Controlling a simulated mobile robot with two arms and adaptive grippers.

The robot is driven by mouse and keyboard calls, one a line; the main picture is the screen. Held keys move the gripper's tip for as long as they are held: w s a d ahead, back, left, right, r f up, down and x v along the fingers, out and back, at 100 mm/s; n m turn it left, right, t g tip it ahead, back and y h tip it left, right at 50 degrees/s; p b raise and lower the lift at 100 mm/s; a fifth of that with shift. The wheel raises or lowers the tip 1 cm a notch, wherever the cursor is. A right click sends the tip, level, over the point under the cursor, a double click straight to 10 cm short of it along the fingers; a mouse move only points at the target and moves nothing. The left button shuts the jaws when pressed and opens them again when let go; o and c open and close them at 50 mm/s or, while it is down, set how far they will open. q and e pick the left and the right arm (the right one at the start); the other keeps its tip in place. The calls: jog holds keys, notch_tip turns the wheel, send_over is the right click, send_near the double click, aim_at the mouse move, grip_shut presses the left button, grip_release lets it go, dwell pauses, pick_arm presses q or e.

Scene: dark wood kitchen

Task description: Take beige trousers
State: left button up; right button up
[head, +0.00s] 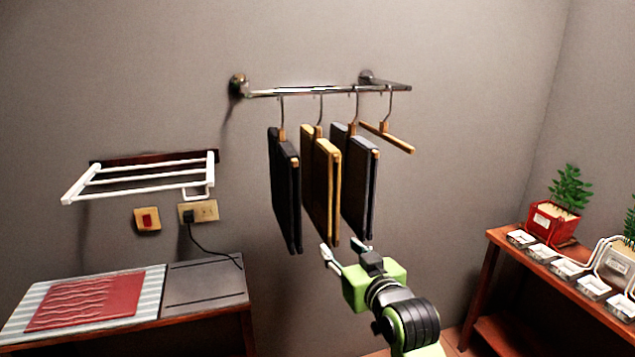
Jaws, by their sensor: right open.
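The beige trousers (321,180) hang folded over a wooden hanger on the metal wall rail (330,90). They are the middle of three hung pairs, with dark trousers (284,190) to the left and grey trousers (359,185) to the right. An empty wooden hanger (388,137) hangs at the right end. My right gripper (346,250) is open and empty. In the picture its fingertips are just below the lower ends of the beige and grey trousers. I cannot tell whether it touches them. My left gripper is not in view.
A white rack (145,178) is on the wall at left, above sockets with a black cord. Below is a table (205,290) with a striped cloth and red fabric. At right a wooden bench (500,245) holds a red-potted plant (553,215) and several small white boxes.

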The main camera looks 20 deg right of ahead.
aim_at(336, 204)
jog(key=w+r, duration=0.1)
jog(key=r, duration=0.1)
jog(key=w+r+t, duration=0.1)
jog(key=r, duration=0.2)
jog(key=w+r+t, duration=0.1)
jog(key=r, duration=0.2)
jog(key=shift+w+d, duration=0.15)
jog(key=shift+d, duration=0.15)
jog(key=w+p, duration=0.1)
jog(key=w, duration=0.6)
jog(key=shift+w+a+p, duration=0.15)
jog(key=shift+w+p, duration=1.15)
jog(key=shift+w, duration=1.55)
jog(key=shift+w+f, duration=0.1)
jog(key=shift+w, duration=0.3)
grip_shut()
